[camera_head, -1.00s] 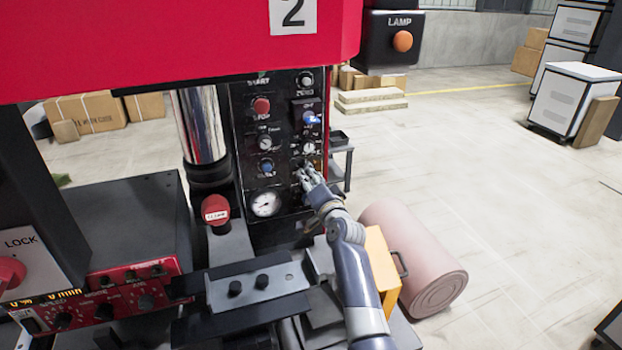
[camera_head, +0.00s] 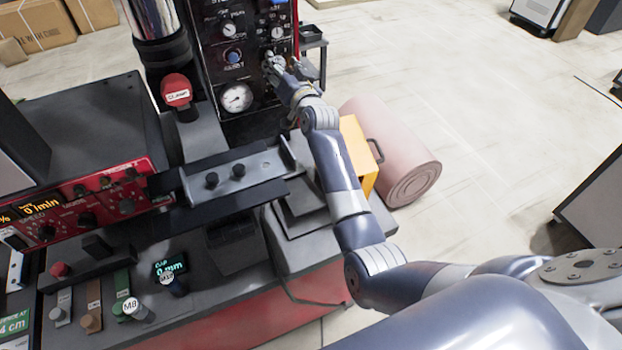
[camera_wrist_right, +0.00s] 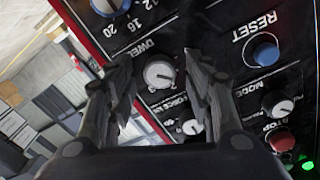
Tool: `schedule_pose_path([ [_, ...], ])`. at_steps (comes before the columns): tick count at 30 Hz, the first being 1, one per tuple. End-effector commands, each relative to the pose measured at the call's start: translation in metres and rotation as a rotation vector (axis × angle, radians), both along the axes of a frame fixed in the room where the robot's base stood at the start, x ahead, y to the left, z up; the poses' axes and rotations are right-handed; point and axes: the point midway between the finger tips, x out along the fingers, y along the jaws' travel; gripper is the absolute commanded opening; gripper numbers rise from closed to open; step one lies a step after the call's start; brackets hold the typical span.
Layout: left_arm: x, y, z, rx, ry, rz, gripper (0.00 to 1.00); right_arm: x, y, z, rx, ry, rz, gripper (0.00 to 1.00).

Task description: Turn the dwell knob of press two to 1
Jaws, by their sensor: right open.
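The dwell knob (camera_wrist_right: 160,76) is a small round knob with a light face on press two's black control panel (camera_wrist_right: 225,75). In the right wrist view it shows between the two dark fingers of my right gripper (camera_wrist_right: 157,70), below the partly covered DWELL label. The fingers are apart, with a gap on each side of the knob; contact is not visible. In the head view my right gripper (camera_head: 273,66) is at the panel's lower right and hides part of it. I cannot make out the dwell knob there. My left gripper is not in view.
A blue RESET button (camera_wrist_right: 265,53), a MODE knob (camera_wrist_right: 278,104) and a blue-capped knob (camera_wrist_right: 108,5) sit close around. A pressure gauge (camera_head: 236,97) is left of my gripper.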

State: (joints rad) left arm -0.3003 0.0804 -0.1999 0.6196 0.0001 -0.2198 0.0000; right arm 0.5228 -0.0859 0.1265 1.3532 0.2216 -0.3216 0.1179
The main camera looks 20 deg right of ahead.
Motion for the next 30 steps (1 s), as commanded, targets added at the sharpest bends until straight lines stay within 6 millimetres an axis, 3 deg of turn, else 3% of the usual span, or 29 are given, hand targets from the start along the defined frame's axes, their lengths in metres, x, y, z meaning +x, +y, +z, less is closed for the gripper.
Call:
schedule_pose_path([
  [3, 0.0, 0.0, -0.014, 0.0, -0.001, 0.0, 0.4, 0.0, -0.001, -0.004, -0.255, -0.01, -0.001, 0.48],
  [5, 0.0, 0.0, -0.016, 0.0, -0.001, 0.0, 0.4, -0.004, 0.0, -0.003, -0.331, -0.013, 0.0, 0.48],
  [25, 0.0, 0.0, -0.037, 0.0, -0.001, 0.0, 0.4, -0.111, 0.0, -0.003, -0.312, -0.011, -0.001, 0.48],
  [30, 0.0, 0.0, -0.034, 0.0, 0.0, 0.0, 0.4, -0.125, 0.004, -0.033, -0.334, 0.078, 0.028, 0.48],
])
